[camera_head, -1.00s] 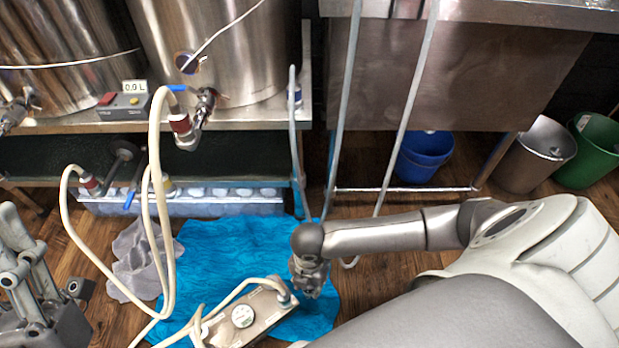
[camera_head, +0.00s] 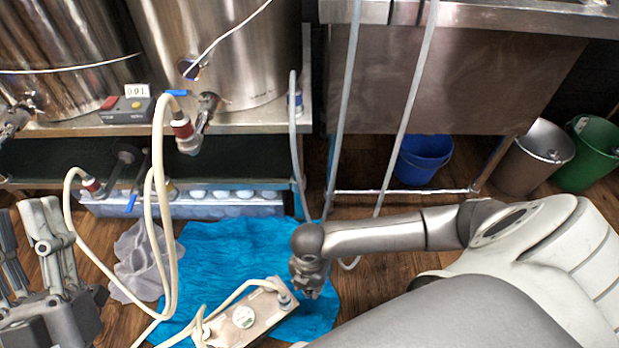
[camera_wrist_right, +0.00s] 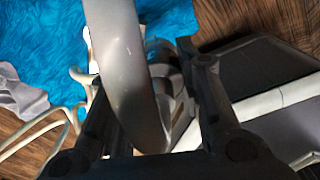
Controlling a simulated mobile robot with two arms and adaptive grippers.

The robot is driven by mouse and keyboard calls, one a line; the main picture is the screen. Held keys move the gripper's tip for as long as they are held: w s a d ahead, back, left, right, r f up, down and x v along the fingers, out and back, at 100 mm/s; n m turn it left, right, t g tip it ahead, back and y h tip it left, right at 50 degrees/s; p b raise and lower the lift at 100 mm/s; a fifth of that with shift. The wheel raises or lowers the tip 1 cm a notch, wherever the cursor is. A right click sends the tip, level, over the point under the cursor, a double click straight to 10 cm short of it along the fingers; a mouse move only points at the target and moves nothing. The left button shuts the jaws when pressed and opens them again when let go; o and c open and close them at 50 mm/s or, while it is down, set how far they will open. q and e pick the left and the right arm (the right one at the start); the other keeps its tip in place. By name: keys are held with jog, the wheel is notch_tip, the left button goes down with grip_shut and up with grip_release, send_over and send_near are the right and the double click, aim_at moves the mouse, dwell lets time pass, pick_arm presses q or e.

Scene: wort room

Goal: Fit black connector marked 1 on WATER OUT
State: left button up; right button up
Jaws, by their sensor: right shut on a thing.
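My right gripper (camera_head: 308,284) is low over the blue cloth, just beside the pump-like metal unit (camera_head: 245,320). In the right wrist view its fingers (camera_wrist_right: 160,110) are shut on a smooth grey hose-like piece (camera_wrist_right: 118,50) that runs up between them. The black connector and its mark 1 cannot be made out; the fingers and grey piece hide that spot. The unit has a round white label and a cream hose on a grey fitting (camera_head: 285,299). No WATER OUT lettering is readable. My left gripper (camera_head: 35,250) is at the left edge, away from these; its jaw gap is unclear.
Cream hoses (camera_head: 162,200) loop from the steel kettles (camera_head: 215,45) down to the unit. Grey hoses (camera_head: 405,120) hang at the centre. The blue cloth (camera_head: 225,255) lies on the wooden floor, with a grey rag (camera_head: 140,262) beside it. A blue bucket (camera_head: 423,158) stands behind.

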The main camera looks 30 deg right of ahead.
jog(key=shift+r+p, duration=0.4)
jog(key=shift+p, duration=0.05)
jog(key=shift+r+p, duration=0.35)
jog(key=shift+p, duration=0.1)
jog(key=shift+r+p, duration=0.4)
jog(key=shift+p, duration=0.1)
pick_arm(q)
jog(key=w+a+f+g+y, duration=0.1)
jog(key=w+f+g+y, duration=0.2)
jog(key=f+g, duration=0.6)
jog(key=shift+w+f+g+p, duration=0.35)
jog(key=shift+w+f, duration=0.15)
jog(key=shift+f, duration=2.35)
pick_arm(e)
jog(key=shift+r, duration=0.25)
